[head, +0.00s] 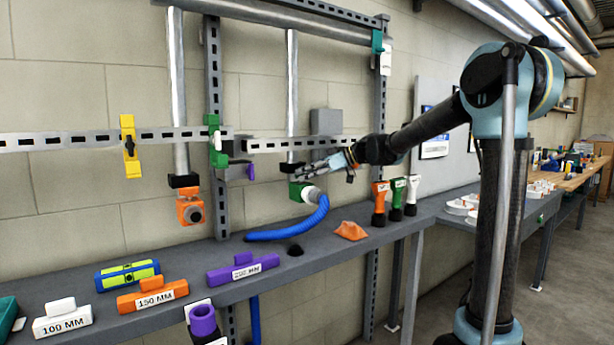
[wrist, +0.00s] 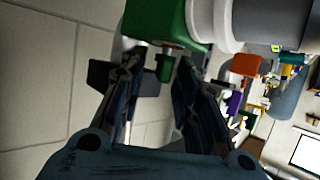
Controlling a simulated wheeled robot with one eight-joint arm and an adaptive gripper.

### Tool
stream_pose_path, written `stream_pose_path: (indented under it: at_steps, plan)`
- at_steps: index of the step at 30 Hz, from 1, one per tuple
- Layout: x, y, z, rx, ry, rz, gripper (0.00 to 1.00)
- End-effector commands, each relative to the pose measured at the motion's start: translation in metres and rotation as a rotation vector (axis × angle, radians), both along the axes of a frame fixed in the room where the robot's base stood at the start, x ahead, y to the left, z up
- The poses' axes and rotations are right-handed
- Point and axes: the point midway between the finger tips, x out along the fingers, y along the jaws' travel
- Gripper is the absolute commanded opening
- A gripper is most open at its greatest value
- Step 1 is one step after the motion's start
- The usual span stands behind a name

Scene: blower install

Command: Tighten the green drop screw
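The green drop block (head: 297,190) hangs on the wall at the end of a grey pipe, with the blue hose (head: 300,228) leading from its front. It also fills the top of the wrist view (wrist: 155,20). The small green screw (wrist: 165,67) sticks out of this block on a thin shank. My gripper (head: 303,172) is just above and beside the block in the head view. In the wrist view its two dark fingers stand on either side of the screw, with gaps visible. The screw itself is too small to make out in the head view.
An orange drop block (head: 190,208) hangs further left. A slotted metal rail (head: 300,145) runs behind my gripper. The grey bench (head: 210,287) below holds labelled blocks, a level (head: 127,275) and an orange piece (head: 351,231). Orange, green and white-topped tools (head: 396,198) stand to the right.

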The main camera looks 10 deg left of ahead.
Motion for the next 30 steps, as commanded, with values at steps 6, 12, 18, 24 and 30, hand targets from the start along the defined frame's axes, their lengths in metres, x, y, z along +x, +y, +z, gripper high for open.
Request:
stream_pose_path:
  at_steps: [6,12,18,24,30]
  plan:
    - [0.0001,-0.0003,0.0001,0.0,0.0,0.0,0.05]
    - [0.0007,-0.0006,0.0003,0.0,0.0,-0.001,0.0]
    - [0.0008,-0.0009,0.0005,0.0,-0.001,-0.02,0.0]
    - [-0.001,-0.0012,0.0004,0.0,-0.002,-0.098,0.0]
    - [-0.0043,-0.0004,0.0007,0.001,-0.002,-0.245,0.0]
